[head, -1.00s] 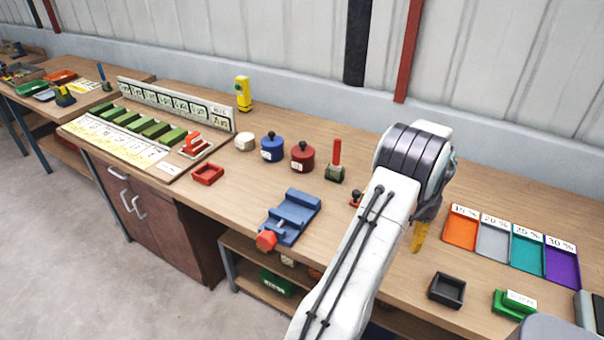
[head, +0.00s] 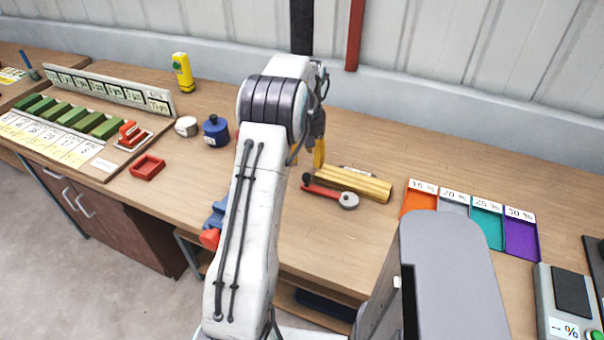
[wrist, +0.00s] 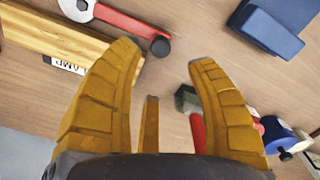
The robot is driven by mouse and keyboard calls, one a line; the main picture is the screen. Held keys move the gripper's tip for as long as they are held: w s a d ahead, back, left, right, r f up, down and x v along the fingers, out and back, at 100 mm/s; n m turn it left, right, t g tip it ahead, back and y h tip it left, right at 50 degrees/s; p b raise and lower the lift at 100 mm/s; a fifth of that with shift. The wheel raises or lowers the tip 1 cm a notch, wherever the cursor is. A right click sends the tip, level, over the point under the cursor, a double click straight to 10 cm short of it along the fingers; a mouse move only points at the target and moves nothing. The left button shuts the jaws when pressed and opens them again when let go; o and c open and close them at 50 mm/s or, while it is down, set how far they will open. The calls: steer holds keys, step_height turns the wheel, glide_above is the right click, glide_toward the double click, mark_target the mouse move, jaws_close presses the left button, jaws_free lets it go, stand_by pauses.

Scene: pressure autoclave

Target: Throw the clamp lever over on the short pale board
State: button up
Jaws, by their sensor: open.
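A short pale yellow wooden board (head: 355,182) lies on the bench right of my gripper in the head view. The clamp lever (head: 325,191) is red, with a black knob at its left end and a round grey pivot at its right end, along the board's near side. In the wrist view the board (wrist: 55,36) is at upper left and the red lever (wrist: 122,20) runs beside it, its black knob just beyond the fingertips. My gripper (head: 318,155) has yellow fingers; in the wrist view the gripper (wrist: 165,55) is open and empty, apart from the lever.
A blue vise (wrist: 268,22) and a red-handled tool (wrist: 197,130) are near my fingers in the wrist view. A blue pot (head: 216,131) stands left of my arm. Coloured trays (head: 487,235) lie right of the board. Bench between board and front edge looks clear.

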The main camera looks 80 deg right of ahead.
mark_target(307, 175)
steer(key=shift+f+n, duration=0.15)
steer(key=shift+n, duration=0.25)
steer(key=shift+a+f, duration=0.1)
steer(key=shift+f, duration=0.45)
steer(key=shift+f+p, duration=0.4)
steer(key=shift+f, duration=2.65)
steer(key=shift+c, duration=0.2)
jaws_close()
